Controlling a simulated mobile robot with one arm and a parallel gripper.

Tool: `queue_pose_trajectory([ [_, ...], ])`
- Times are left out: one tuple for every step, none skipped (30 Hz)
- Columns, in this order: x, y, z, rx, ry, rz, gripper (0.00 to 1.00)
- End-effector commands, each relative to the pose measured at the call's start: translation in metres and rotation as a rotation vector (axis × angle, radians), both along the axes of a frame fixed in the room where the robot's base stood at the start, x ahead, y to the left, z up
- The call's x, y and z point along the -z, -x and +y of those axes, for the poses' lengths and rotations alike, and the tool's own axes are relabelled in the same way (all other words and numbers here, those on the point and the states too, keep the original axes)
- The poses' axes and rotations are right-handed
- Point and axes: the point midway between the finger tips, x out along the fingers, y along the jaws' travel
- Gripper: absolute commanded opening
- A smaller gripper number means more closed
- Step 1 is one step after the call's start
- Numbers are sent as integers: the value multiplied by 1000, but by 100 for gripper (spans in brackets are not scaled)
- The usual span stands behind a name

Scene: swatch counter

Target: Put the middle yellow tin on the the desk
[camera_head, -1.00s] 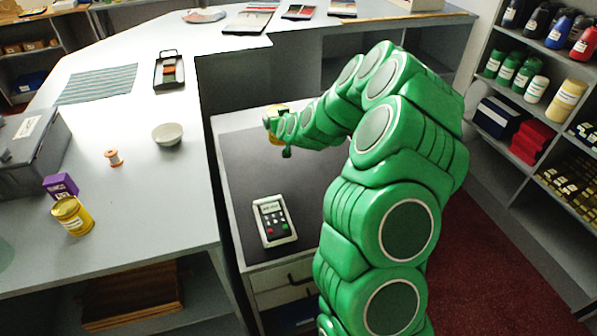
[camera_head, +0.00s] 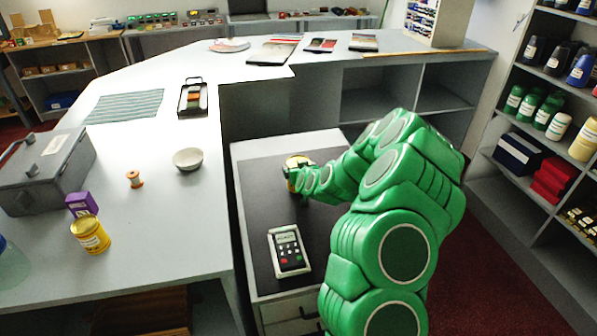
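A yellow tin (camera_head: 296,163) with a pale top is at the back part of the dark-topped desk (camera_head: 262,205). My gripper (camera_head: 300,182) is right at this tin, on its near right side, and covers part of it. The fingers are too small and too hidden to show whether they grip the tin. I cannot tell whether its base rests on the desk. A larger pale yellow container (camera_head: 585,140) stands on the right shelf.
A card reader (camera_head: 288,250) lies on the desk's front part. Shelving (camera_head: 510,185) with bottles stands at the right.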

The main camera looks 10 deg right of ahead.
Motion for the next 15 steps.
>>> queue_pose_trajectory([
  [5, 0, 0, 0, 0, -1, 36],
  [7, 0, 0, 0, 0, -1, 36],
  [9, 0, 0, 0, -1, -1, 36],
  [10, 0, 0, 0, -1, -1, 36],
  [10, 0, 0, 0, 0, -2, 36],
  [10, 0, 0, 0, 0, -2, 36],
  [10, 0, 0, 0, 0, -3, 36],
  [10, 0, 0, 0, 0, -2, 36],
  [10, 0, 0, 0, 0, -3, 36],
  [10, 0, 0, 0, 0, -3, 36],
  [10, 0, 0, 0, 0, -3, 36],
  [10, 0, 0, 1, 0, -2, 36],
  [10, 0, 0, 0, 0, -2, 36],
  [11, 0, 0, 1, 0, -2, 36],
  [12, 0, 0, 1, 0, -2, 36],
])
